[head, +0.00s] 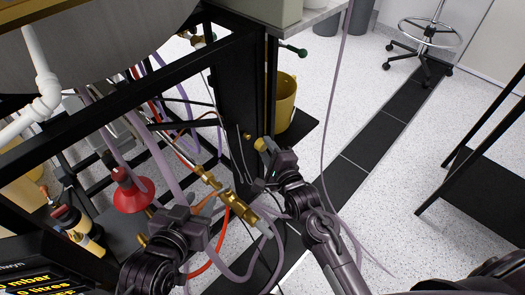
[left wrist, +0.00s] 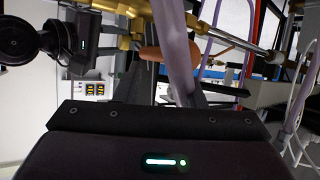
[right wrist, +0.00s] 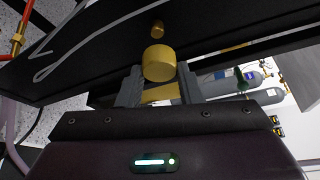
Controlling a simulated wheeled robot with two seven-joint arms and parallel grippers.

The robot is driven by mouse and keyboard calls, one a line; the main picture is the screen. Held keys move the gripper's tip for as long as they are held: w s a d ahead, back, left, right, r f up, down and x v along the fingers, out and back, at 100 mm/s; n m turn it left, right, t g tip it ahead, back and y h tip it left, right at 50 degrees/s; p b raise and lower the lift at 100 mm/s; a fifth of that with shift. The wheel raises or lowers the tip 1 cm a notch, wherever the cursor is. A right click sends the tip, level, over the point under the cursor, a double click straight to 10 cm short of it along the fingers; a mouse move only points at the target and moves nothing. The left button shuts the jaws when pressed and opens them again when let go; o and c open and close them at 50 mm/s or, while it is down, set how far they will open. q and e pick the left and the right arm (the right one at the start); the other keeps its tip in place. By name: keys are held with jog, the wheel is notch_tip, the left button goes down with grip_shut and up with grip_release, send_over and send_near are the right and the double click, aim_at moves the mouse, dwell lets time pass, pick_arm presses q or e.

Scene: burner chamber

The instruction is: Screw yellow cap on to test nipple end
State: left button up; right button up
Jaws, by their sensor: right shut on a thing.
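The yellow cap (head: 261,144) is a short cylinder at the tip of my right gripper (head: 269,154). In the right wrist view the cap (right wrist: 158,62) sits between the fingers of my right gripper (right wrist: 160,92), which is shut on it. A brass fitting assembly (head: 238,203), apparently with the test nipple, lies below and left of the cap, apart from it. Brass parts (left wrist: 125,15) also show in the left wrist view. My left gripper (head: 203,211) is beside this assembly. A purple hose covers part of its fingers in its wrist view, so its opening is unclear.
A black metal frame (head: 235,85) stands just beyond the right gripper, with a small brass knob (right wrist: 157,28) near the cap. Several purple and orange hoses hang around the fittings. A red cone (head: 133,195) is at left.

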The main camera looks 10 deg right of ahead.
jog(key=shift+a, duration=0.3)
pick_arm(q)
jog(key=shift+w, duration=0.1)
pick_arm(e)
jog(key=shift+w+a+b, duration=0.35)
jog(key=shift+w+b, duration=0.15)
pick_arm(q)
notch_tip(320, 180, up, 10)
jog(key=w+t+h, duration=0.2)
jog(key=w+t, duration=0.1)
jog(key=t, duration=0.2)
jog(key=shift+r, duration=0.15)
pick_arm(e)
jog(key=shift+w+a, duration=0.15)
jog(key=shift+w, duration=0.1)
pick_arm(q)
jog(key=shift+r, duration=0.2)
pick_arm(e)
jog(key=shift+r, duration=0.1)
pick_arm(q)
jog(key=shift+s+r+p, duration=0.1)
jog(key=shift+r+p, duration=0.3)
jog(key=shift+p, duration=0.05)
jog(key=shift+r+p, duration=0.4)
dwell(0.4)
pick_arm(e)
jog(key=shift+w+a, duration=0.15)
jog(key=shift+w, duration=0.1)
